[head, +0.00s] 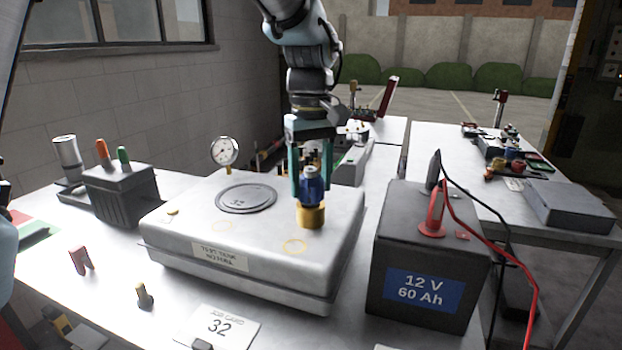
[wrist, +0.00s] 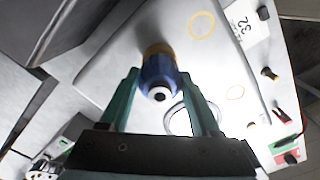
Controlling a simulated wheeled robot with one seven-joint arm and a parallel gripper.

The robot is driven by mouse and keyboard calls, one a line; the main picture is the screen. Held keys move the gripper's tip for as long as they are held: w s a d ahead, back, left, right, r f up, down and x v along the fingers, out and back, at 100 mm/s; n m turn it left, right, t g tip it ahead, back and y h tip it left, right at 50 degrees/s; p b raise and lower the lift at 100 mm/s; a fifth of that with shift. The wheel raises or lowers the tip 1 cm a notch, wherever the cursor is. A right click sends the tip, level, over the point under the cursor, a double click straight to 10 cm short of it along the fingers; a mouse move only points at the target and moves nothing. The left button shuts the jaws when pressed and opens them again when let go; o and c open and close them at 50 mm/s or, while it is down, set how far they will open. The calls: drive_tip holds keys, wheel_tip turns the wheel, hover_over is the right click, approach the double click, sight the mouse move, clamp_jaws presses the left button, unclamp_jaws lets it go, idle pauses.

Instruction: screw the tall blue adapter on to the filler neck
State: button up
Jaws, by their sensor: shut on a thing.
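The tall blue adapter (head: 313,187) stands upright on the brass-coloured filler neck (head: 311,215) at the right side of the white test tank (head: 180,222). My gripper (head: 311,190) comes down from above with its teal fingers on either side of the adapter, shut on it. In the wrist view, the blue adapter (wrist: 158,75) sits between my fingers (wrist: 163,92), and a yellow rim of the neck (wrist: 158,48) shows beyond it. The adapter appears to touch the neck; how far its thread is engaged is hidden.
A black 12 V battery (head: 425,255) with cables stands close at right. A dark box with coloured handles (head: 120,190) stands at left. The job card (head: 218,327) lies in front.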

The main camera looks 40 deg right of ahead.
drive_tip(key=shift+f, duration=0.45)
idle(0.3)
drive_tip(key=m+p, duration=0.1)
drive_tip(key=m, duration=0.5)
drive_tip(key=shift+r, duration=0.1)
drive_tip(key=m+p, duration=0.2)
drive_tip(key=m, duration=0.4)
drive_tip(key=m+p, duration=0.1)
drive_tip(key=m, duration=0.3)
drive_tip(key=shift+r+m+p, duration=0.15)
drive_tip(key=shift+m+p, duration=0.15)
drive_tip(key=shift+p, duration=0.1)
drive_tip(key=m+p, duration=0.1)
drive_tip(key=m, duration=0.2)
drive_tip(key=m+p, duration=0.2)
drive_tip(key=m, duration=0.2)
drive_tip(key=shift+s+d+p, duration=0.1)
drive_tip(key=shift+p, duration=0.3)
drive_tip(key=shift+f+m, duration=0.2)
drive_tip(key=shift+m, duration=0.7)
